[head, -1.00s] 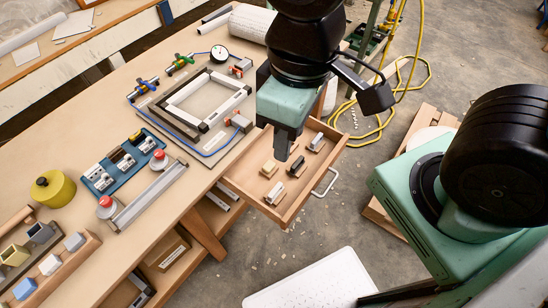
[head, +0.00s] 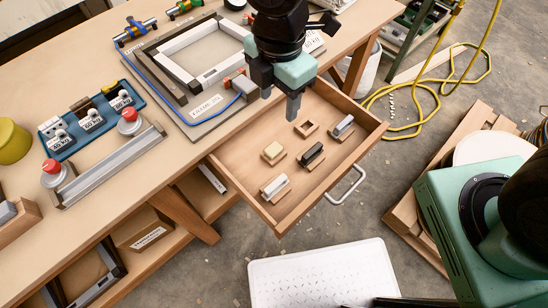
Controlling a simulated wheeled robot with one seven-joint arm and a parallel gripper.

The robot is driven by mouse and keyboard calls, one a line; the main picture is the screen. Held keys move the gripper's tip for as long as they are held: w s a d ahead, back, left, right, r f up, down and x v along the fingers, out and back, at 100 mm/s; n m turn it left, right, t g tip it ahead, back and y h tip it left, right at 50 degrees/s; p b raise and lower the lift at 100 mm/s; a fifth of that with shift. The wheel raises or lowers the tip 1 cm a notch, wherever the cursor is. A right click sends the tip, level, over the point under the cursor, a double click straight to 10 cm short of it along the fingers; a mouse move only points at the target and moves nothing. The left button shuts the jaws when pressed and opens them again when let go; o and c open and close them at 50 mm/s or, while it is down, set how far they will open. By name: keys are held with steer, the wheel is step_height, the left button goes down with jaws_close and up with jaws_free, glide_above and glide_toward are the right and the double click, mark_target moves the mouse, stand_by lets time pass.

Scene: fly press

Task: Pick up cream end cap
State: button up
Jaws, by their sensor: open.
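The cream end cap (head: 273,150) is a small pale block sitting on a wooden holder in the open drawer (head: 247,203), near its left side. My gripper (head: 280,103) is open and empty, its two fingers pointing down over the back of the drawer. In the picture it is above the cream end cap, apart from it. The gripper hides part of the drawer's back.
The workbench (head: 190,165) carries a frame fixture (head: 205,52). A white perforated board (head: 322,275) is in front.

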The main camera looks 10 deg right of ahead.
steer(key=b, duration=0.2)
glide_above(275, 148)
steer(key=f, duration=1.2)
steer(key=shift+s+d, duration=0.1)
steer(key=shift+s, duration=0.15)
steer(key=shift+w+f+b, duration=0.15)
steer(key=shift+f+b, duration=0.05)
steer(key=shift+f, duration=1.25)
steer(key=shift+w+f+b, duration=0.15)
steer(key=shift+f, duration=1.25)
steer(key=c, duration=1)
